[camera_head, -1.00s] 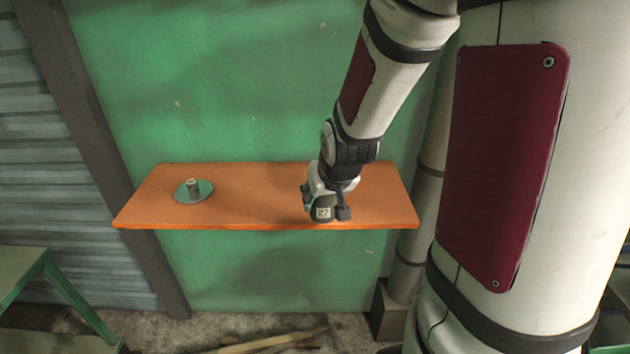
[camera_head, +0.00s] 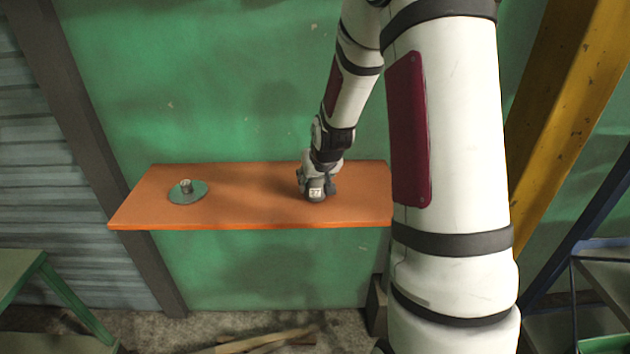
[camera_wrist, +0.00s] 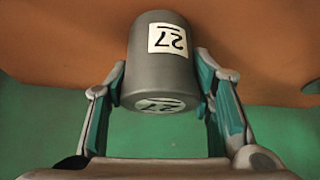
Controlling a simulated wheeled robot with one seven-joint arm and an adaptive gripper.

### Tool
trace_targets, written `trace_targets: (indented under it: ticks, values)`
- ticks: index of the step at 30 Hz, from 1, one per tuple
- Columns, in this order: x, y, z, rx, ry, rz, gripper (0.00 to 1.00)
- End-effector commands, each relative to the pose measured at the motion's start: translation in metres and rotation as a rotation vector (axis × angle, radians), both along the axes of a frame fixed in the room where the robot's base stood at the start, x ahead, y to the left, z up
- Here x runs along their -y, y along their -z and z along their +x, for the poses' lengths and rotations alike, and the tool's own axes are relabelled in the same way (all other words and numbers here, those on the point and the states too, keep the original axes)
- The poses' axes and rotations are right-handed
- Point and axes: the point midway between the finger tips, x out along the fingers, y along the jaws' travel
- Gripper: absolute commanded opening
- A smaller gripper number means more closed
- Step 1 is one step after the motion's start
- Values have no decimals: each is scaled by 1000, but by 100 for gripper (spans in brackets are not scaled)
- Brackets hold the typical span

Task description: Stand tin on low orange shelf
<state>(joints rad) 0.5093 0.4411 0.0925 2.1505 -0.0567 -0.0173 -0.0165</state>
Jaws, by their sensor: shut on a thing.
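The orange shelf (camera_head: 240,205) is a long board against the green wall. A dark grey tin (camera_head: 316,192) with a white "27" label is at my gripper over the shelf's right half. In the wrist view, the tin (camera_wrist: 150,85) sits between the two teal-padded fingers of my gripper (camera_wrist: 160,75), which is shut on it. Its label reads upside down there, and a second label shows on its near end face. The orange surface lies behind the tin. I cannot tell whether the tin touches the shelf.
The shelf between disc and tin is clear. A green bench (camera_head: 20,275) stands at lower left; a yellow post (camera_head: 560,110) rises at right.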

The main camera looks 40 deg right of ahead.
Motion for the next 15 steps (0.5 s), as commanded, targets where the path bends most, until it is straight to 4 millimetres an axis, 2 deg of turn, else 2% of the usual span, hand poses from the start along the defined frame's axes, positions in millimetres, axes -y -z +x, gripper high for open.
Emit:
trace_targets:
  ticks: [12, 13, 15]
  values:
    - [0, 7, 1, 3, 0, -1, 9]
    - [0, 8, 0, 1, 0, 0, 53]
    - [0, 7, 0, 2, 0, -1, 68]
